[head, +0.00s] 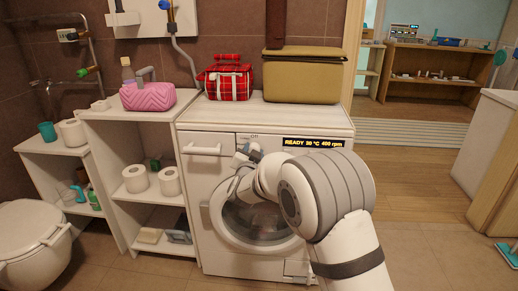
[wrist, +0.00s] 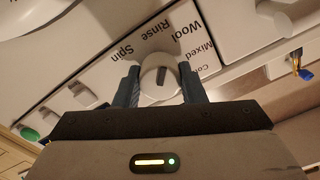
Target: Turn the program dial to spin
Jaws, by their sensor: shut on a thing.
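The washing machine (head: 225,240) stands in the middle of the head view, its lit display (head: 313,143) reading "READY 30 °C 400 rpm". In the wrist view the white program dial (wrist: 160,77) sits between the two dark fingers of my gripper (wrist: 160,88), which is shut on it. The dial bears a dark mark, which lies roughly upright in the picture. Around the dial are upside-down labels: Spin (wrist: 125,50), Rinse, Wool, Mixed and one partly hidden. I cannot tell exactly which label the mark points to. In the head view my gripper (head: 246,153) covers the dial.
The detergent drawer handle (head: 202,150) is left of my gripper. Other white controls (wrist: 84,95) and a green button (wrist: 29,133) lie along the panel in the wrist view. A red plaid bag (head: 228,82) and a tan box (head: 303,80) stand on the machine's top.

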